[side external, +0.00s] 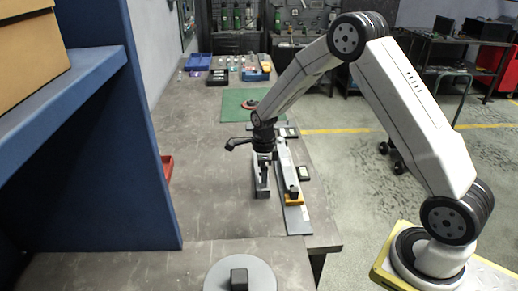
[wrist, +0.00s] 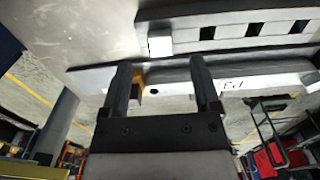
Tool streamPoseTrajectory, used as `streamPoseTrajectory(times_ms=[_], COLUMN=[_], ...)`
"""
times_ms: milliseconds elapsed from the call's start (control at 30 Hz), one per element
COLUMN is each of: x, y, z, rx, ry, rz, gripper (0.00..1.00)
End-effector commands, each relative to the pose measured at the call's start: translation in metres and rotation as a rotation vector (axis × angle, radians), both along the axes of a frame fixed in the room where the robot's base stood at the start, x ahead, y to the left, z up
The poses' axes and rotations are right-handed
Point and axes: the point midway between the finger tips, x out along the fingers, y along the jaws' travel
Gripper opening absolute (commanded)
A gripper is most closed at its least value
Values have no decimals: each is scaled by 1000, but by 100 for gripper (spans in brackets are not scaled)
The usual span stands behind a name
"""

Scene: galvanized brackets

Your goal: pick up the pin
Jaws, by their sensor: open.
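My gripper (side external: 265,160) points down over a grey slotted bracket (side external: 262,187) on the bench. In the wrist view its two dark fingers (wrist: 161,63) stand apart with nothing between them. The slotted bracket (wrist: 230,31) lies beyond the fingertips. A small pale block (wrist: 160,42) shows at its near left end, in line with the gap between the fingers. I cannot tell whether this block is the pin. No other thing is plainly a pin.
A long pale flat bar (side external: 297,218) lies right of the bracket, with a yellow piece (side external: 294,200) on it. A green mat (side external: 235,106), blue bins (side external: 200,61) and small items lie farther back. A blue shelf unit (side external: 150,170) stands left. Bench surface (side external: 205,190) left of the bracket is clear.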

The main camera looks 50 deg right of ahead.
Motion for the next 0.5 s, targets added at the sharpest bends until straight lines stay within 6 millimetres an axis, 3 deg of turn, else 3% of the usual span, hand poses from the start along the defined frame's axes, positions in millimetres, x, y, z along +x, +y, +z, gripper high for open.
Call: streamPoseTrajectory(times_ms=[300, 500], x=[2, 2], y=[1, 1], z=[-33, -37], rx=[1, 1], ry=[1, -1], rz=[0, 0], gripper=[79, 79])
